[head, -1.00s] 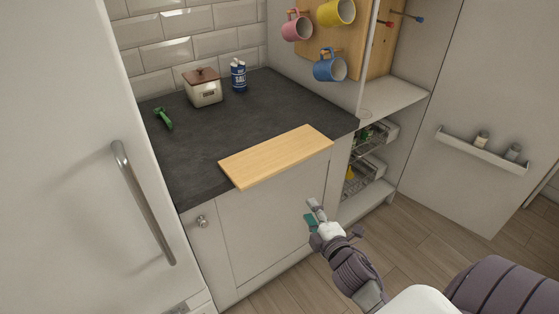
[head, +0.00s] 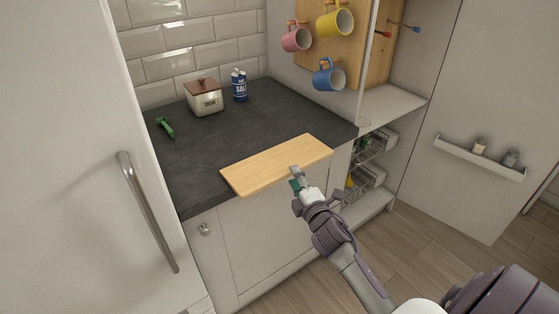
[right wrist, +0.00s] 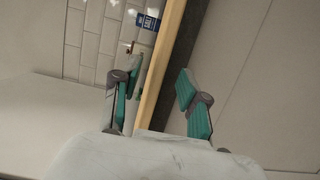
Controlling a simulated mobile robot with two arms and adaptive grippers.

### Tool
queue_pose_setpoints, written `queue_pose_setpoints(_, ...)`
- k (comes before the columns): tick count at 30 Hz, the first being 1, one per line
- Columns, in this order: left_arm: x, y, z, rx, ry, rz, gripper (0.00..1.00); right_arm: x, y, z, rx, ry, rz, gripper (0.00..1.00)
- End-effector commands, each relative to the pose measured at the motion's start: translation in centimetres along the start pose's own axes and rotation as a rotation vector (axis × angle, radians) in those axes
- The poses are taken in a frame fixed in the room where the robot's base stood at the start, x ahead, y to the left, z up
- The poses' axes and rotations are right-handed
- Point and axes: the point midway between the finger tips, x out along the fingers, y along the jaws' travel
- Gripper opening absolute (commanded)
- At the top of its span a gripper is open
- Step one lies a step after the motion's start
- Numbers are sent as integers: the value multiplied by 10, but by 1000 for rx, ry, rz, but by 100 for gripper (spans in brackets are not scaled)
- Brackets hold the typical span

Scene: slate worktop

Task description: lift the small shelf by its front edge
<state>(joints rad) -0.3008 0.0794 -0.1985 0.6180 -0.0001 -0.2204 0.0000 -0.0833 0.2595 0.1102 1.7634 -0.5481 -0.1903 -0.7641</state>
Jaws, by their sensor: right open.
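The small shelf is a light wooden board (head: 270,167) lying flat along the front of the worktop, its front edge over the cabinet door. My right gripper (head: 296,179) is at this front edge, right of the board's middle. In the right wrist view the board's edge (right wrist: 163,55) runs between the two parted fingers of my right gripper (right wrist: 160,85). The gripper is open, with a gap showing beside the board. Whether a finger touches the board I cannot tell. My left gripper is not in view.
On the dark worktop (head: 195,175) stand a lidded canister (head: 204,99) and a blue salt container (head: 239,86); a green tool (head: 165,127) lies at the left. Pink, yellow and blue mugs (head: 328,76) hang at the right. A cabinet knob (head: 204,229) sticks out below the worktop.

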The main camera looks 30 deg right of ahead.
Motion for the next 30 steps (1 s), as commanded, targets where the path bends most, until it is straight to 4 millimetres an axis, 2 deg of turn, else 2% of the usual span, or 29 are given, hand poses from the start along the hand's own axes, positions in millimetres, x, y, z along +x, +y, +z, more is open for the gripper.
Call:
queue_pose_setpoints(3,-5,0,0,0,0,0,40,19,3,-2,1,0,1,44)
queue_pose_setpoints(6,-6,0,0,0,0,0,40,28,2,-2,1,0,0,44)
queue_pose_setpoints(14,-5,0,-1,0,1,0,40,30,1,-2,1,1,0,44)
queue_pose_setpoints(22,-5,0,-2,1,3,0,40,30,1,-2,1,1,0,0)
queue_pose_setpoints(30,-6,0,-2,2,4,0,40,30,2,-2,1,1,2,0)
